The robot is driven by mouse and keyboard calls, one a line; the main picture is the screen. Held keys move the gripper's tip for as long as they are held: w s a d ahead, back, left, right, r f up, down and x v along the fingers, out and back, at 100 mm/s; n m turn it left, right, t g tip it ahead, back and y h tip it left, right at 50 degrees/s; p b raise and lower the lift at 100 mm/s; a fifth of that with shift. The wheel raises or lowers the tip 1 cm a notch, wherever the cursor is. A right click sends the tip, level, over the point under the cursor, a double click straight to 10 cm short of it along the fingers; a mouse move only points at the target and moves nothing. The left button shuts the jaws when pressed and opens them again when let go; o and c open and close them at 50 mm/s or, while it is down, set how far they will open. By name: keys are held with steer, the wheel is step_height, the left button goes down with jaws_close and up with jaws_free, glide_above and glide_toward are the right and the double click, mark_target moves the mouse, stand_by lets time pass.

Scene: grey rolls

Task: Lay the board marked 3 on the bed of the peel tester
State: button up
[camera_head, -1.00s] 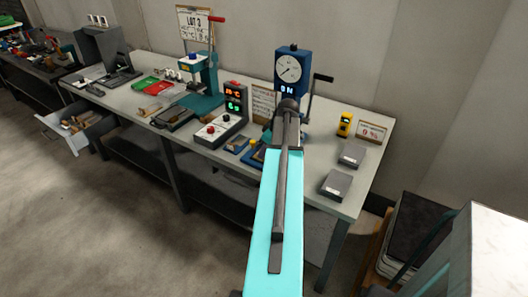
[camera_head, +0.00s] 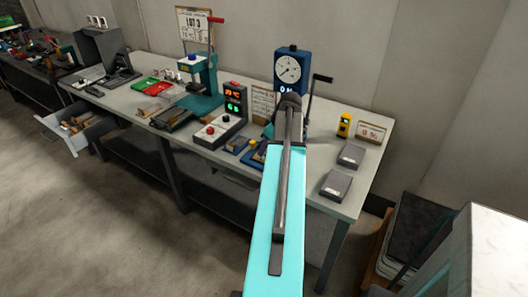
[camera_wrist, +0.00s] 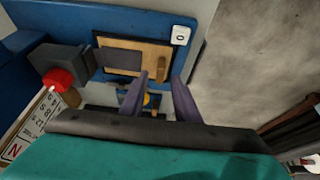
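The blue peel tester (camera_head: 288,66), with a round dial, stands at the back of the bench in the head view. My arm hides its bed there. In the wrist view a tan board (camera_wrist: 160,50) with a dark grey strip lies on the tester's blue bed (camera_wrist: 203,8). A white tag (camera_wrist: 181,35) with a dark mark sits at the board's upper right corner. I cannot read a 3 on any board. My gripper (camera_wrist: 162,80) points at the near edge of the board, its fingers apart with nothing seen held between them. The head view hides the fingertips.
A dark block with a red knob (camera_wrist: 57,81) stands left of the board. In the head view a control box (camera_head: 222,126), a yellow device (camera_head: 344,125) and two grey blocks (camera_head: 350,155) stand on the bench. A teal press (camera_head: 201,85) is farther left.

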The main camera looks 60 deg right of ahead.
steer(key=b+v, duration=0.1)
steer(key=v, duration=0.8)
stand_by(0.8)
steer(key=w+a+f+g+y, duration=0.1)
steer(key=w+a+f, duration=0.5)
steer(key=a+f, duration=0.25)
steer(key=w+a+f+g+y, duration=0.1)
steer(key=w+a+f, duration=0.4)
steer(key=a+f, duration=0.3)
steer(key=w+a+f+g, duration=0.2)
steer(key=a+f+g, duration=0.1)
steer(key=a+f, duration=1.25)
steer(key=s+a+f+g, duration=0.1)
steer(key=s+a+f, duration=0.2)
steer(key=a+f, duration=0.35)
steer(key=s+a+f+g, duration=0.2)
steer(key=s+a+f, duration=0.1)
steer(key=a, duration=0.6)
steer(key=s+a+f+g+h, duration=0.1)
steer(key=s+a+f, duration=0.3)
steer(key=s, duration=0.3)
steer(key=s+a+f+g+h, duration=0.1)
steer(key=s+a+f, duration=0.3)
steer(key=s+a, duration=0.3)
steer(key=shift+s+f, duration=0.3)
steer(key=shift+f, duration=0.05)
